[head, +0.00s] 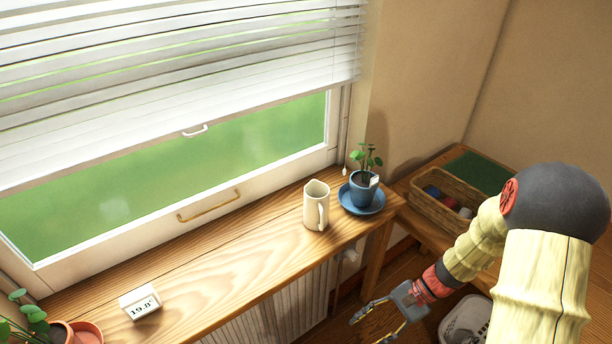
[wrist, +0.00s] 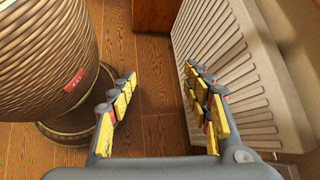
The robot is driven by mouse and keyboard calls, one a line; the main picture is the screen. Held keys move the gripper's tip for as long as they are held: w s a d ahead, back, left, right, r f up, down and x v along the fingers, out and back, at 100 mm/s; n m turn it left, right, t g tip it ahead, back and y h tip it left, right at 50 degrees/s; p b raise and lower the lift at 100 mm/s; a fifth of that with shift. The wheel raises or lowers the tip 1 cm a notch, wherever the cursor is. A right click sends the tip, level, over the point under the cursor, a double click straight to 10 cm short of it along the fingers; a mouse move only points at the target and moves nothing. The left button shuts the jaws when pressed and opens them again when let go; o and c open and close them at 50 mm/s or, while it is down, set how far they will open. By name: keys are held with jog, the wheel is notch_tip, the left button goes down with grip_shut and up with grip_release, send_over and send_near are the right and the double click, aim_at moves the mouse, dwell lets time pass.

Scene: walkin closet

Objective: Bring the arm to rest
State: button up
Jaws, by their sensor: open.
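My arm reaches in from the right of the head view, over the floor in front of the window sill. My gripper (head: 367,331) is at its end, low and below the level of the sill's front edge. In the wrist view my gripper (wrist: 160,98) has its two fingers spread wide, with only wooden floor seen between them. It is open and empty. The right finger is close to a white ribbed radiator (wrist: 240,75); I cannot tell whether they touch.
A wooden sill (head: 235,250) holds a cream mug (head: 316,205), a blue potted plant (head: 363,190) and a white display block (head: 140,301). A wicker basket (head: 436,214) stands on a side bench. A white basket (head: 462,318) is below. A large ribbed round object (wrist: 45,55) stands left of the gripper.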

jog(key=s+d+r+n+t+h, duration=0.1)
jog(key=s+d+r+n+h, duration=0.15)
jog(key=r, duration=0.35)
jog(key=s+d+r+n+t+h, duration=0.1)
jog(key=r+n+h, duration=0.2)
jog(key=r, duration=0.3)
jog(key=s+d+r+n+t+h, duration=0.1)
jog(key=d+r+n+h, duration=0.15)
jog(key=r, duration=0.35)
jog(key=s+a+r+n+t, duration=0.1)
jog(key=r+t, duration=0.1)
jog(key=r, duration=0.4)
jog(key=s+a+r+n+t+h, duration=0.1)
jog(key=s+a+r+t, duration=0.1)
jog(key=r, duration=0.5)
jog(key=shift+a+n+t+p, duration=0.25)
jog(key=shift+n+t+p, duration=0.15)
jog(key=shift+t, duration=0.4)
